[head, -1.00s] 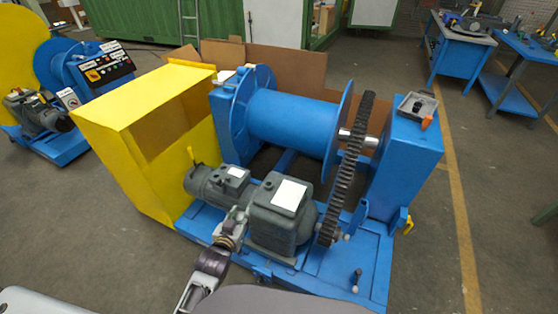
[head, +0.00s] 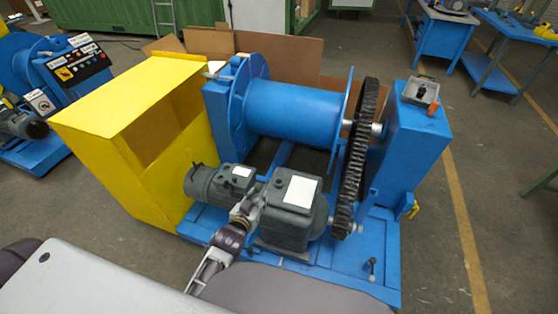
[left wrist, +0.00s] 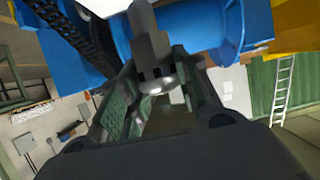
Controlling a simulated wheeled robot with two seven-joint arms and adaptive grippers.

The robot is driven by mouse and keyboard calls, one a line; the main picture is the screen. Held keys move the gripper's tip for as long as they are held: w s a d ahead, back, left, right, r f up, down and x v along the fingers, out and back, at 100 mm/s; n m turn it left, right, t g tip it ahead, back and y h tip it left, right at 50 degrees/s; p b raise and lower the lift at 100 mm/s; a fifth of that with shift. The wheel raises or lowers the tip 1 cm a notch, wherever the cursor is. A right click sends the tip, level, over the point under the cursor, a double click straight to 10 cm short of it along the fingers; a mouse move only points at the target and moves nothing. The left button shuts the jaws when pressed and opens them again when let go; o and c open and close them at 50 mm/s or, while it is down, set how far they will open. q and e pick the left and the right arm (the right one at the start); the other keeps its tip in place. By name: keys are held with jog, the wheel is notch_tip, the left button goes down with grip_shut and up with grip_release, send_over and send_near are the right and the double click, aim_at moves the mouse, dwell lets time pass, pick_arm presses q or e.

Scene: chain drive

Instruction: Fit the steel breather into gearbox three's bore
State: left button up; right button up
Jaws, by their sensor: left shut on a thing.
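My left gripper (head: 257,193) is in front of the blue winch, by the gap between a grey motor (head: 218,184) and a grey gearbox (head: 288,232) with a white label on top. In the left wrist view my left gripper (left wrist: 155,95) is shut on a grey steel piece with a hexagonal body, the breather (left wrist: 150,45), which points away from the gripper. The breather is hard to make out in the head view. No bore shows clearly on the gearbox, and I cannot read a number on it. My right gripper is not in view.
A blue drum (head: 292,113) and a dark gear wheel (head: 358,150) stand behind and right of the gearbox. A yellow guard (head: 110,125) is at left. A second blue machine with a control panel (head: 75,66) is far left.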

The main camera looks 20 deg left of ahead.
pick_arm(q)
jog(key=shift+w, duration=0.1)
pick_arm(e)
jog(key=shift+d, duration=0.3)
